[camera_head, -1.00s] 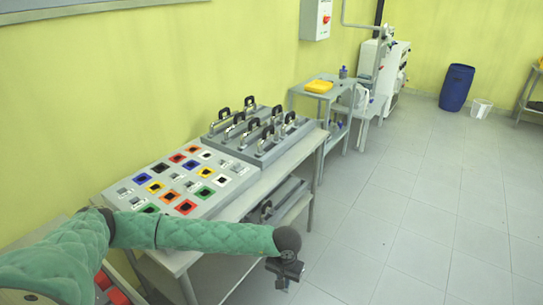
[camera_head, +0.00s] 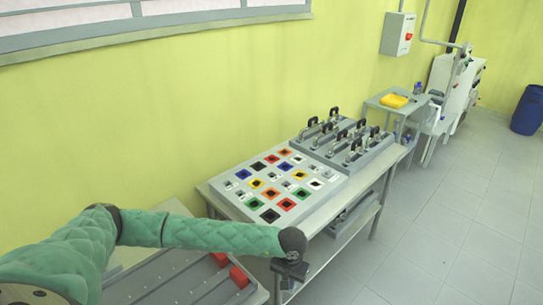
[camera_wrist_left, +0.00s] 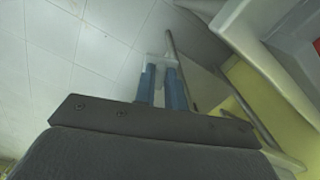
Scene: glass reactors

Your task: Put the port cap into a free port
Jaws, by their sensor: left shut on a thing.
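My left gripper (camera_head: 290,272) hangs in front of the tables in the head view, near their front edge. In the left wrist view its two blue fingers (camera_wrist_left: 161,84) are close together and shut on a small pale, partly see-through piece (camera_wrist_left: 160,62), which seems to be the port cap. In the head view the cap is too small and dark to make out. The grey port panel (camera_head: 312,207) lies on the table beyond the gripper, apart from it. It has rows of coloured square ports with dark or pale centres. My right gripper is not in view.
A grey unit with several black-handled clamps (camera_head: 352,151) stands behind the panel. A nearer bench has a grey tray (camera_head: 170,287) and red blocks (camera_head: 238,276). A yellow tray (camera_head: 394,101) lies on a far table. The tiled floor (camera_head: 440,240) at right is clear.

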